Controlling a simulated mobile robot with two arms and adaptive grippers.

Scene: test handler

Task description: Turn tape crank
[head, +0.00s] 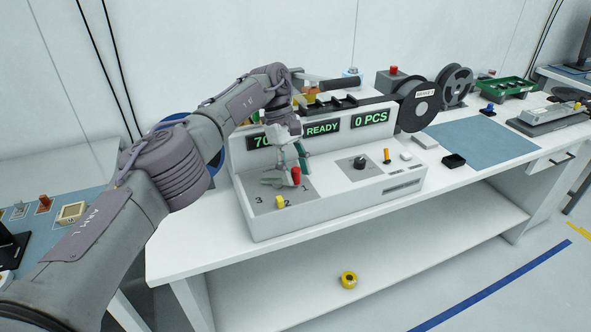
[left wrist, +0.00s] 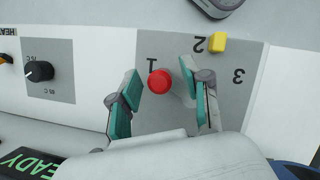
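A black-gripped lever that looks like the tape crank (head: 338,83) sticks out to the right above the machine's display panel. My left arm partly hides its mount, and my left gripper is well below it. My left gripper (head: 288,172) points down over the control panel of the white machine (head: 340,205). In the left wrist view the fingers of my left gripper (left wrist: 161,74) are spread, one each side of a red knob (left wrist: 160,82) by the number 1. Gaps show on both sides of the knob, and nothing is held. My right gripper is not in view.
A yellow knob (left wrist: 217,42) stands by the number 2. The displays (head: 322,129) read READY and 0 PCS. Tape reels (head: 419,104) stand behind at the right. A yellow roll (head: 348,280) sits on the lower shelf.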

